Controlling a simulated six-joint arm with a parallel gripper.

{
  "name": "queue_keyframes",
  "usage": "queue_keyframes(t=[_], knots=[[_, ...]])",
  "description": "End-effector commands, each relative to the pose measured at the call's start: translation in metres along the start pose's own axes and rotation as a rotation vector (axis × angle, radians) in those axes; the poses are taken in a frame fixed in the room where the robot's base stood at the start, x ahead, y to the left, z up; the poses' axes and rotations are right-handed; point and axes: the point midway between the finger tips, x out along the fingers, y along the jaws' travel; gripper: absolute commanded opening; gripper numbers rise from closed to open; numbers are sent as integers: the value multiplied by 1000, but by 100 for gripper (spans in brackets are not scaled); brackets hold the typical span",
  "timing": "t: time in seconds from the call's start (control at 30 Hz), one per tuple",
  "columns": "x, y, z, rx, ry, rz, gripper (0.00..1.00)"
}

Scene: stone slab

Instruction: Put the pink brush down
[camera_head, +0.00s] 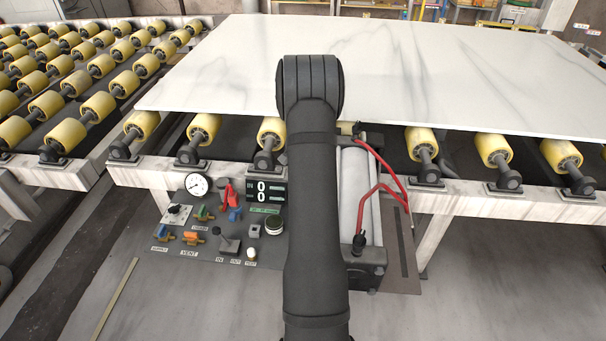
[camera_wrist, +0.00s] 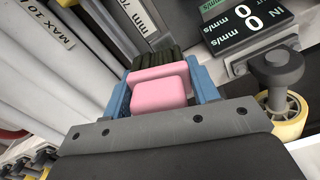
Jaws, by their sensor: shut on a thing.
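The pink brush (camera_wrist: 160,92) shows in the wrist view, with a pink block body and dark bristles (camera_wrist: 156,64) pointing away from the camera. My gripper (camera_wrist: 162,84) is shut on it, with a blue finger on each side of the pink body. The bristle ends are near a grey panel and a cylinder, but I cannot tell whether they touch anything. In the head view my dark arm hides both the gripper and the brush.
A white marble slab (camera_head: 420,70) lies on yellow rollers (camera_head: 497,150). A control panel (camera_head: 215,225) with a gauge, valves and a display (camera_head: 265,193) stands in front. A white cylinder (camera_head: 358,200) with red hoses (camera_head: 377,188) sits right of my arm.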

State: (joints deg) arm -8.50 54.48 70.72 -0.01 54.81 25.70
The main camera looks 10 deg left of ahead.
Motion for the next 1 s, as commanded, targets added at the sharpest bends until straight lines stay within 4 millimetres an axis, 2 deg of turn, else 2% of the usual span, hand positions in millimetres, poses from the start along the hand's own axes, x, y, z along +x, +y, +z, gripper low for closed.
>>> queue_keyframes(t=[0.2, 0.33, 0.47, 0.6, 0.73, 0.83, 1.0], knots=[[1, -1, 1, -2, 0, 0, 33], [16, -9, 18, -31, -3, 2, 33], [46, -25, 56, -97, -6, 3, 33], [82, -38, 107, -178, -6, 3, 33], [105, -43, 148, -244, -4, 2, 33], [116, -44, 170, -278, -2, 1, 33], [134, -44, 185, -301, -1, 0, 33]])
